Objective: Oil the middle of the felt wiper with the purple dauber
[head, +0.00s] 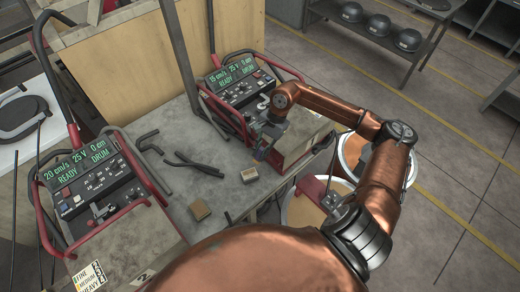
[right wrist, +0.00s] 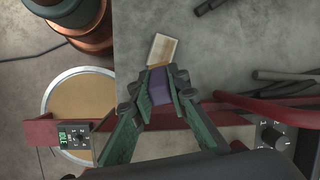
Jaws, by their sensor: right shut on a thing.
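My right gripper (head: 262,150) is over the bench near the right-hand machine. In the right wrist view its green fingers (right wrist: 161,88) are closed on the purple dauber (right wrist: 159,80). A small block with a pale top (right wrist: 161,48) lies just past the dauber's end in that view; whether they touch is unclear. A pale-topped block (head: 250,174) lies below the gripper in the head view, and a tan block (head: 200,210) lies further left. I cannot tell for certain which thing is the felt wiper. My left gripper is not seen.
Two machines with green displays stand at the left (head: 88,166) and back (head: 232,72) of the grey bench (head: 215,232). Black pliers (head: 195,166) and a bent dark tool (head: 150,143) lie between them. Round tan-topped drums (head: 305,212) stand right of the bench.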

